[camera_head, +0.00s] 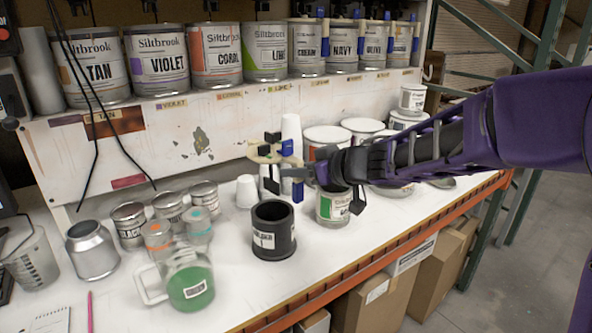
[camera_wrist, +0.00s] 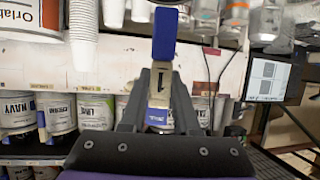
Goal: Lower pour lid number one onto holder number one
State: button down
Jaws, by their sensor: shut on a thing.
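Pour lid number one (camera_head: 266,156) is a beige disc with blue and black parts. My gripper (camera_head: 308,169) is shut on it and holds it in the air. In the wrist view, the lid's beige tab marked 1 (camera_wrist: 160,86) sits between my fingers (camera_wrist: 158,105), with a blue part beyond it. The holder (camera_head: 264,240) is a black open-topped cylinder with a white label, standing upright on the bench. The lid is above the holder's rim in the head view, apart from it. The label's number is too small to read. The lid's underside is hidden.
A clear jug with green liquid (camera_head: 190,284) stands left of the holder. A green-labelled can (camera_head: 333,206) stands close to its right, below my arm. White cups (camera_head: 246,191) are behind. Shelved paint cans (camera_head: 264,52) line the back.

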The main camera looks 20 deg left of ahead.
aim_at(287, 228)
notch_tip(287, 228, down, 14)
jog(key=b, duration=0.8)
jog(key=shift+r, duration=0.25)
jog(key=shift+f+b, duration=0.35)
jog(key=shift+f, duration=0.25)
jog(key=shift+f, duration=0.6)
dwell(1.0)
jog(key=c, duration=0.6)
grip_release()
jog(key=shift+o, duration=0.2)
jog(key=shift+d, duration=0.1)
